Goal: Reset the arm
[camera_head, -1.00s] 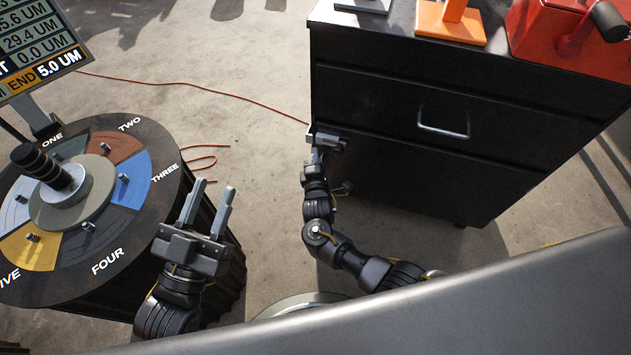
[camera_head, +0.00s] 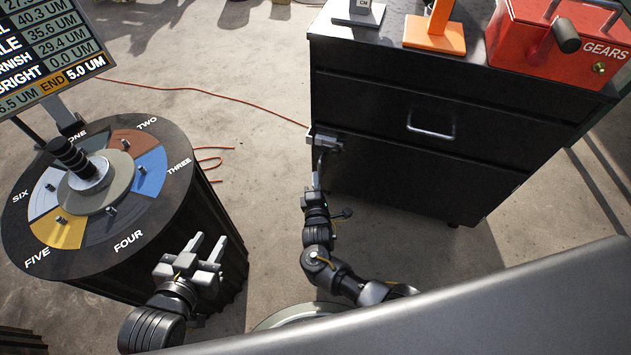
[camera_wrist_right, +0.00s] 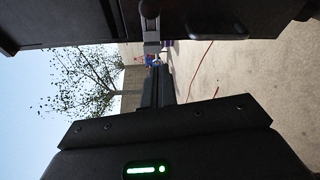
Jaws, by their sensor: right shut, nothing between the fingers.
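My left gripper (camera_head: 208,241) is in the lower left of the head view, beside the round labelled drum, with its two grey fingers apart and nothing between them. My right gripper (camera_head: 318,165) is at the left side of the black cabinet, shut and empty. Its fingers point towards a small grey fitting (camera_head: 327,142) on the cabinet's side; I cannot tell whether they touch. In the right wrist view the shut fingers (camera_wrist_right: 153,80) run up the middle, with a grey part beyond the tips.
The black cabinet (camera_head: 400,150) carries an orange stand (camera_head: 436,32) and a red gear box (camera_head: 555,40). The drum (camera_head: 110,250) has a coloured dial with a black knob (camera_head: 72,157); a display (camera_head: 45,55) stands behind. An orange cable lies on the floor between drum and cabinet.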

